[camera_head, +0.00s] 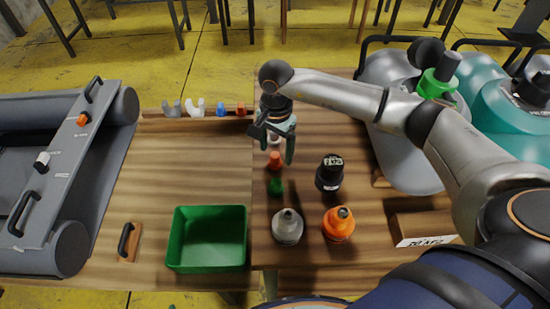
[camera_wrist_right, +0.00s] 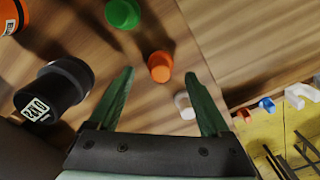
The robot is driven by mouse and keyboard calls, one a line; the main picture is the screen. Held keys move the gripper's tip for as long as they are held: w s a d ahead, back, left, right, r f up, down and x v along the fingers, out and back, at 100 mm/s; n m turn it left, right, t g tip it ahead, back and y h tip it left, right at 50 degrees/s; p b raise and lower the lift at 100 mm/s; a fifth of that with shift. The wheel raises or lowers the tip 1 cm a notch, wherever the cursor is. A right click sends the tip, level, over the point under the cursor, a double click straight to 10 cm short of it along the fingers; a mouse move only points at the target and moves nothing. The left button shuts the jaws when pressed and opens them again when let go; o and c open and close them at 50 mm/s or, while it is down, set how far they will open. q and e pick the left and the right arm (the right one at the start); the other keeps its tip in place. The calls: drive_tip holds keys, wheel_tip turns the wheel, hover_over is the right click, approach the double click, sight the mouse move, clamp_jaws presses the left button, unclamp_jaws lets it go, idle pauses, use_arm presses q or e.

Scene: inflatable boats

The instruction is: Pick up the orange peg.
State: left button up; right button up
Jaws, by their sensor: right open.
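The orange peg (camera_head: 275,160) stands on the wooden table between a green peg (camera_head: 275,186) and a white peg (camera_head: 274,139). In the right wrist view the orange peg (camera_wrist_right: 160,68) lies between and just beyond the fingertips. My right gripper (camera_head: 278,150) is above the peg row, pointing down. It also shows in the right wrist view (camera_wrist_right: 158,76), open, with nothing between its fingers. The white peg (camera_wrist_right: 183,106) shows beside one finger there, and the green peg (camera_wrist_right: 122,13) is at the top edge. My left gripper is not in view.
A black bottle (camera_head: 329,173), a grey bottle (camera_head: 288,226) and an orange bottle (camera_head: 338,223) stand near the pegs. A green bin (camera_head: 207,266) is at front left. A rack (camera_head: 179,113) holds small parts at the back. Inflatable boats flank the table.

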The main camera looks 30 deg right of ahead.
drive_tip(key=shift+f, duration=1.45)
drive_tip(key=shift+a, duration=0.1)
drive_tip(key=shift+c, duration=0.3)
clamp_jaws()
